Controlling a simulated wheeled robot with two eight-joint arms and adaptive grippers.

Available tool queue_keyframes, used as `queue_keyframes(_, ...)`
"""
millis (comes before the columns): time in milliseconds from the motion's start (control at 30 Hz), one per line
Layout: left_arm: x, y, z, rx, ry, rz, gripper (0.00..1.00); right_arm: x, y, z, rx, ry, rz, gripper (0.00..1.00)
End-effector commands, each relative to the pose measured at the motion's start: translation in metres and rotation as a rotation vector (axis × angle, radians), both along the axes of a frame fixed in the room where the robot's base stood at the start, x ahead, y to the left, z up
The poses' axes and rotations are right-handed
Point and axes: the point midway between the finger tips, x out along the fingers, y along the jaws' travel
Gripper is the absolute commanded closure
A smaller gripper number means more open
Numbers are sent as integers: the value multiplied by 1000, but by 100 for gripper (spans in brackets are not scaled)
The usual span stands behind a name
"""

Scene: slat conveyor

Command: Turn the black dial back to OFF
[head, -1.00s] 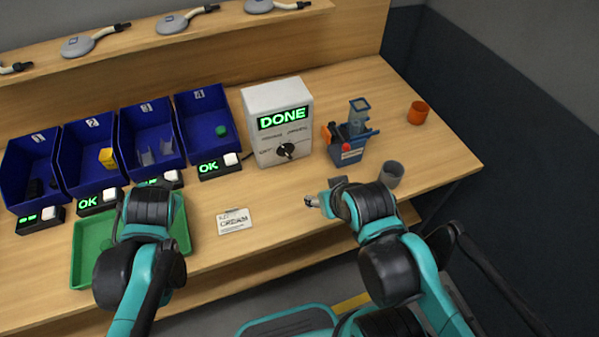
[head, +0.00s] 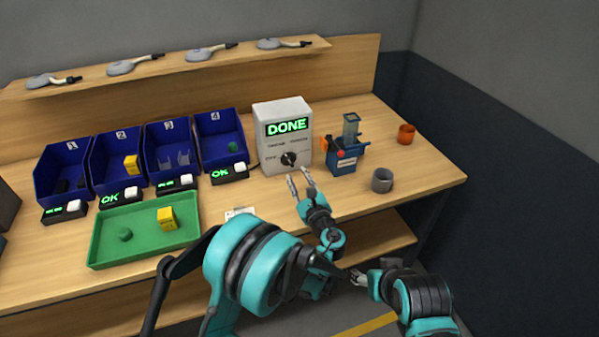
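The black dial (head: 289,159) is on the lower front of a white control box (head: 299,111), whose green display reads DONE. Small labels surround the dial, too small to read surely, and I cannot tell which one it points at. My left gripper (head: 299,177) is open and empty, its two fingers spread and pointing up toward the box. It is just in front of and below the dial, apparently not touching it. My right gripper (head: 359,281) is low at the right, in front of the table edge and far from the dial; its fingers are too small to judge.
A blue and grey device (head: 344,160), a grey cup (head: 382,180) and an orange cup (head: 406,134) stand right of the box. Blue bins (head: 220,128) stand left. A green tray (head: 105,225) holds a yellow block (head: 167,218) and a green piece (head: 125,234).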

Motion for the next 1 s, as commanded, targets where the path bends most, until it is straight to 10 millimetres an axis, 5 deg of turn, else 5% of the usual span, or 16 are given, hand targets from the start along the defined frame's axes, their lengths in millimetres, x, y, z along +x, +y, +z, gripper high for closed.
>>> queue_keyframes(433, 62, 21, -1, 0, 0, 2, 68, 0, 0, -16, 0, 0, 0, 44)
queue_keyframes(833, 72, 24, 0, -2, 1, 1, 68, 0, 0, -18, 0, 0, 0, 44)
queue_keyframes(967, 72, 24, 0, -2, 1, 1, 100, 0, 0, -18, 0, 0, 0, 44)
queue_keyframes(1000, 72, 24, 0, -2, 1, 1, 100, 0, 0, -18, 0, 0, 0, 44)
